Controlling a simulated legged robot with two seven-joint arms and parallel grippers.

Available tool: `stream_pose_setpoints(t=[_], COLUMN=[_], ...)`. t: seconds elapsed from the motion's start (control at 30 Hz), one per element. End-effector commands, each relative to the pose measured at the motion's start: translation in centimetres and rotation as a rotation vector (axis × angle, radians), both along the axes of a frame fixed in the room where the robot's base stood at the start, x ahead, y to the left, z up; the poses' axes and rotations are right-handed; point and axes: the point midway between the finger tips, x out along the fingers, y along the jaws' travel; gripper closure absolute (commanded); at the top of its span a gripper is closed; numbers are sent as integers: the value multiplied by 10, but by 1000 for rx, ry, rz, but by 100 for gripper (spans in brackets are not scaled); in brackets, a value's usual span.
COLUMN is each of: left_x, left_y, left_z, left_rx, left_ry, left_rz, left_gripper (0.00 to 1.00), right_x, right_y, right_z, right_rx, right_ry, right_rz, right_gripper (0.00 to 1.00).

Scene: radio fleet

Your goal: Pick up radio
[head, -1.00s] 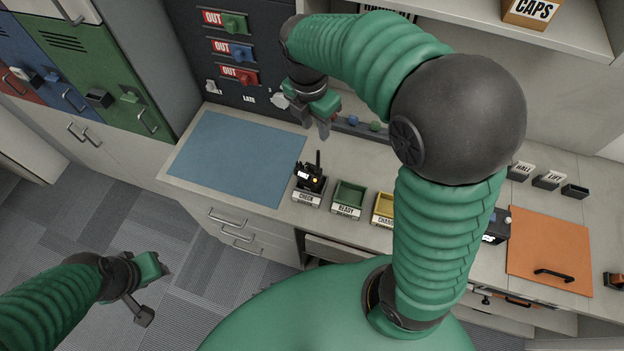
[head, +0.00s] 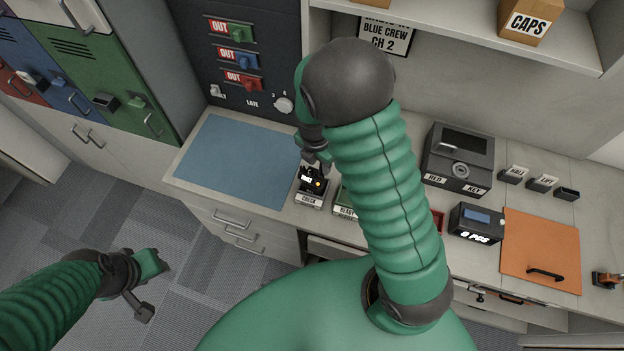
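The radio (head: 313,182) is small and black with a yellow-orange spot. It stands in the tray labelled CHECK (head: 309,201) on the counter. My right gripper (head: 316,166) points down at the top of the radio, its fingertips overlapping the radio's upper part in the picture. My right arm hides part of this gripper, and I cannot tell whether the fingers touch or close on the radio. My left gripper (head: 146,288) hangs over the floor at lower left, far from the radio; its finger opening is not clear.
A blue mat (head: 238,163) lies left of the radio. The READY tray (head: 346,208) is just right, partly behind my arm. A dark box (head: 457,160), a counter display (head: 476,221) and an orange mat (head: 541,250) are farther right. A switch panel (head: 240,60) stands behind.

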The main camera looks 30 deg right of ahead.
Motion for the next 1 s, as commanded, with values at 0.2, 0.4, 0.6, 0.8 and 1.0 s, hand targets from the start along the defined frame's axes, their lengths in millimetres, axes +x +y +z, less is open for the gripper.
stream_pose_setpoints(t=[0.2, 0.4, 0.6, 0.8, 1.0], left_x=[0, 0, 0, 0, 0], left_y=[0, 0, 0, 0, 0], left_z=[0, 0, 0, -1, -1], left_rx=[0, 0, 0, 0, 0], left_ry=[0, 0, 0, 0, 0], left_rz=[0, 0, 0, 0, 0], left_gripper=[64, 64, 64, 64, 64], right_x=[0, 1, 1, 0, 0], right_y=[-3, -4, -3, -3, -2], right_z=[0, -1, -1, -2, -1], right_rx=[2, 3, 1, 2, 2], right_ry=[0, 0, 2, 4, 4], right_rz=[-1, -1, -2, -1, -1], right_gripper=[93, 100, 100, 100, 100])
